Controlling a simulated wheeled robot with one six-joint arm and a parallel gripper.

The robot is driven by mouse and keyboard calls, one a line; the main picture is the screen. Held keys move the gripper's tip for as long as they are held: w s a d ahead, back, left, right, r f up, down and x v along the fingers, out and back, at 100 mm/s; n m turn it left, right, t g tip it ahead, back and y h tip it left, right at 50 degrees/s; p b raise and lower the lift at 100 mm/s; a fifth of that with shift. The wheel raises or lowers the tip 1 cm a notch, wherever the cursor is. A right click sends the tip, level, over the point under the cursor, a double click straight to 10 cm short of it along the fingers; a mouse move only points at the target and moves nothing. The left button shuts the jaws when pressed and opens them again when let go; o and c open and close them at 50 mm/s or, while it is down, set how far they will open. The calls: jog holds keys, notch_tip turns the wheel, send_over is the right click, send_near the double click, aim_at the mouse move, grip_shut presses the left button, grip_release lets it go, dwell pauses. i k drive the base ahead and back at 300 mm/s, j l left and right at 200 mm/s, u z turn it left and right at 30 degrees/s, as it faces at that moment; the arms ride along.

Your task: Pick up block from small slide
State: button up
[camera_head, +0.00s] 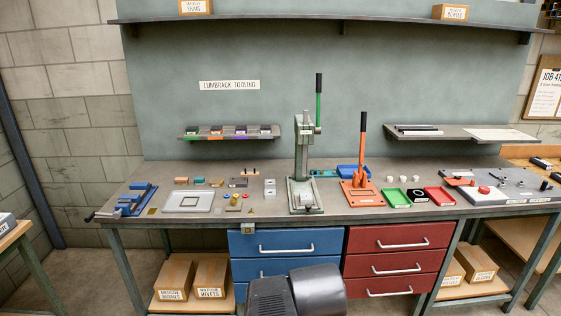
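I cannot tell for sure which thing is the small slide. A blue device with a dark handle (133,200), like a small vise or slide, stands at the left end of the bench. It is too small here to tell whether a block lies on it. Small blocks lie to its right: a copper-coloured one (181,181), a teal one (199,181) and a dark grey one (238,183). Several dark blocks with coloured labels (228,131) sit on the left wall shelf. A dark grey rounded part of my own body shows at the bottom centre. My gripper's fingers are not seen.
The bench (262,212) carries a green-handled press (304,160), an orange lever tool (362,185), a light tray (187,201), a green tray (391,197) and a red tray (440,196). Blue drawers (262,247) and red drawers (387,242) sit below. A wall shelf (230,136) overhangs the back.

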aim_at(303, 200)
jog(key=i+j, duration=0.1)
jog(key=i, duration=1.45)
